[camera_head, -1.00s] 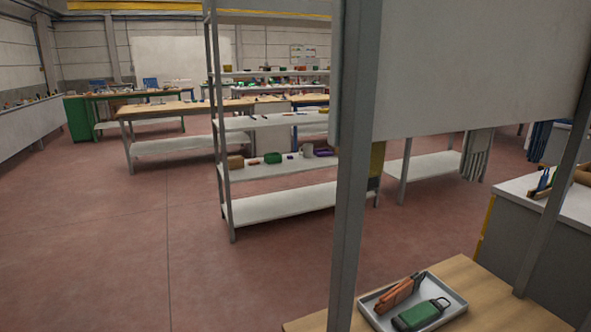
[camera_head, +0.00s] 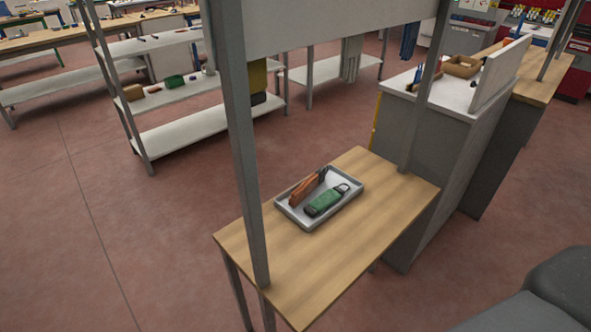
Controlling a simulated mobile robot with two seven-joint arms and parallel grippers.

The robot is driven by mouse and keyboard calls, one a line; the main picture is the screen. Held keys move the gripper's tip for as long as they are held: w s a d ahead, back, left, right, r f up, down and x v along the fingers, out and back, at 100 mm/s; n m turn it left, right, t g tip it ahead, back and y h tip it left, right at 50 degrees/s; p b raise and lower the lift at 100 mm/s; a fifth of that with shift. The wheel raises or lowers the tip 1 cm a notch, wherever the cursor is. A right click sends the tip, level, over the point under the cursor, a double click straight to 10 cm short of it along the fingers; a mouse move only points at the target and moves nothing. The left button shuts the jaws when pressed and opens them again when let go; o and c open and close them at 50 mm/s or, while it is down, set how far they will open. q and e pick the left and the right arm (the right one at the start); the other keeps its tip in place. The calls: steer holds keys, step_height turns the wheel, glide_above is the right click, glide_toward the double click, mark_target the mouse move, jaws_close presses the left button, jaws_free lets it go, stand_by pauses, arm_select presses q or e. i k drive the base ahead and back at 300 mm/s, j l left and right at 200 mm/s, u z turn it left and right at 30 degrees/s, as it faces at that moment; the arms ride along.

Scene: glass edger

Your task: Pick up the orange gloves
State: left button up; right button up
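A long orange item (camera_head: 306,187) with a dark end lies in a shallow grey tray (camera_head: 311,225). It may be the orange gloves, but it is too small to tell. A green item (camera_head: 326,200) with a dark loop at one end lies beside it in the same tray. The tray sits on a wooden-topped table (camera_head: 330,263) in the middle of the view. Neither of my grippers is in view.
A grey upright post (camera_head: 240,160) stands at the table's left edge, and another (camera_head: 424,100) rises at its back. A grey cabinet (camera_head: 425,165) adjoins the table. A shelf rack (camera_head: 190,129) stands behind left. The red floor on the left is clear.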

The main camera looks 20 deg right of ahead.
mark_target(312, 183)
steer(key=z, duration=1.6)
steer(key=k+j, duration=0.25)
steer(key=j, duration=0.15)
steer(key=k+j, duration=0.25)
steer(key=j, duration=0.15)
steer(key=k+j, duration=0.25)
steer(key=j, duration=0.15)
